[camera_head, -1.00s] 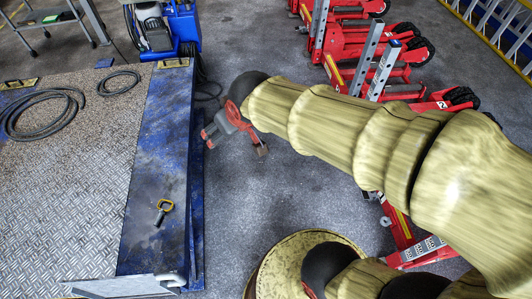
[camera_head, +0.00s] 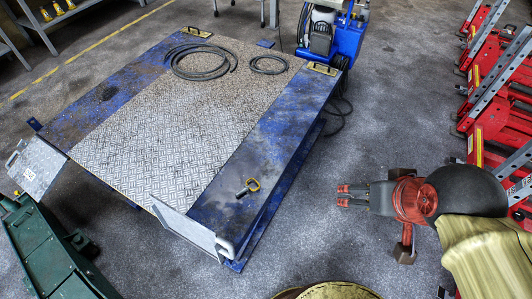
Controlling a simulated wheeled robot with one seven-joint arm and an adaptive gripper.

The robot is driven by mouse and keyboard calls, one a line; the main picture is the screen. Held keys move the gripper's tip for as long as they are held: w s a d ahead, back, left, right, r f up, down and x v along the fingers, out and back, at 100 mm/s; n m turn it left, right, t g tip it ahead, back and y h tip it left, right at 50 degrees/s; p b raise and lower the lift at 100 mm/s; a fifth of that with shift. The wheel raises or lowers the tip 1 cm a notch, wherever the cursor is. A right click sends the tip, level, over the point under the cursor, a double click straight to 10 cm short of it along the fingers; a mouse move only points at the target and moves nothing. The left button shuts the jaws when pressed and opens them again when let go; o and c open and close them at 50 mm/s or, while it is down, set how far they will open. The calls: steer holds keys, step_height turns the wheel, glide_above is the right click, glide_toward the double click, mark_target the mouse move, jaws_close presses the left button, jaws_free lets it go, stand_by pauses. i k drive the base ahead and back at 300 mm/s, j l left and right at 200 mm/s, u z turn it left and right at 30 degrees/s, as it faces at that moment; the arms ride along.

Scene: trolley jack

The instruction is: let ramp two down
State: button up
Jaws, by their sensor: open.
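A low blue lift (camera_head: 190,120) with a tread-plate deck stands left of centre. Two grey ramp flaps are at its near edge, both standing up at a tilt. The left ramp flap (camera_head: 42,163) has a handle and a small white label, too small to read. The right ramp flap (camera_head: 180,222) has a pale handle (camera_head: 226,246) at its right end. I cannot tell which is ramp two. My gripper (camera_head: 344,196) is open and empty, right of the lift, pointing left, apart from both flaps.
Black hoses (camera_head: 203,62) lie on the deck. A blue pump unit (camera_head: 335,40) stands behind it. Red jacks (camera_head: 490,130) line the right side. A green machine (camera_head: 55,250) stands at the lower left. Grey floor between lift and gripper is clear.

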mark_target(207, 241)
steer(key=j+u, duration=0.2)
steer(key=u, duration=0.2)
steer(key=j+u, duration=0.25)
steer(key=u, duration=0.15)
steer(key=j+u, duration=0.2)
steer(key=u, duration=0.2)
